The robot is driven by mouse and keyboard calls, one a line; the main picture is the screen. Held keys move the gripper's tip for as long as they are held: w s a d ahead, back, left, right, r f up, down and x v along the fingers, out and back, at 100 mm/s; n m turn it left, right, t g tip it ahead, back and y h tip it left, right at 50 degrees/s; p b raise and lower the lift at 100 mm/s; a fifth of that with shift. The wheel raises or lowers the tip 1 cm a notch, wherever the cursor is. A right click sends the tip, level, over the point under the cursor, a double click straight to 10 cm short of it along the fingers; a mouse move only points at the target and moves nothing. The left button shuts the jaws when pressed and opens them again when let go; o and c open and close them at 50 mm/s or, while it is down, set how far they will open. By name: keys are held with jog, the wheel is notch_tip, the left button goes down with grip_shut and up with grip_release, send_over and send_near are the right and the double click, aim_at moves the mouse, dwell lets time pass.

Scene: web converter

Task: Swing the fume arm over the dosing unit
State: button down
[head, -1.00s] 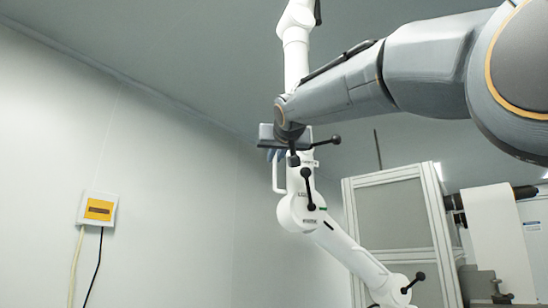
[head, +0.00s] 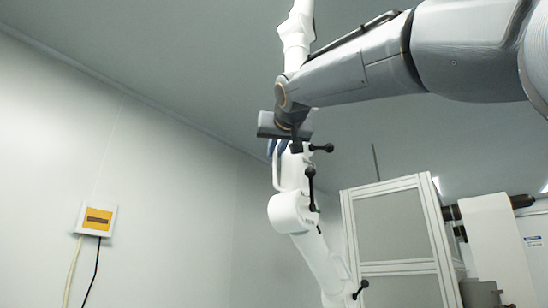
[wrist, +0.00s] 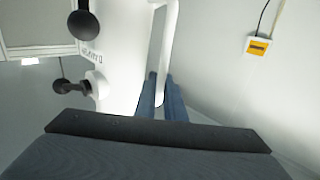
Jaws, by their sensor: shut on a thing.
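The white jointed fume arm (head: 292,212) hangs from above in the head view, with black knobs at its joints. Its lower tube (head: 322,262) slopes down to the right and leaves the bottom of the picture. My gripper (head: 277,148) has blue fingers and is shut on the slim white handle (head: 276,172) at the fume arm's side. In the wrist view, the gripper's fingers (wrist: 161,92) stand on either side of the handle (wrist: 168,45), beside the fume arm's white body (wrist: 122,50). I cannot make out the dosing unit or the fume arm's lower end.
A framed cabinet with grey panels (head: 395,225) stands right of the fume arm. Behind it are a white web or panel (head: 487,235) and a dark roller (head: 522,201). A yellow-and-white wall box (head: 96,219) with cables hangs on the bare left wall.

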jog(key=shift+s, duration=0.1)
dwell(0.3)
jog(key=c, duration=1.8)
grip_release()
jog(key=shift+s, duration=0.1)
jog(key=shift+c, duration=0.2)
jog(key=shift+s, duration=0.1)
jog(key=s+d+b, duration=0.1)
jog(key=s+b, duration=0.1)
jog(key=s, duration=0.5)
jog(key=shift+s+d, duration=0.25)
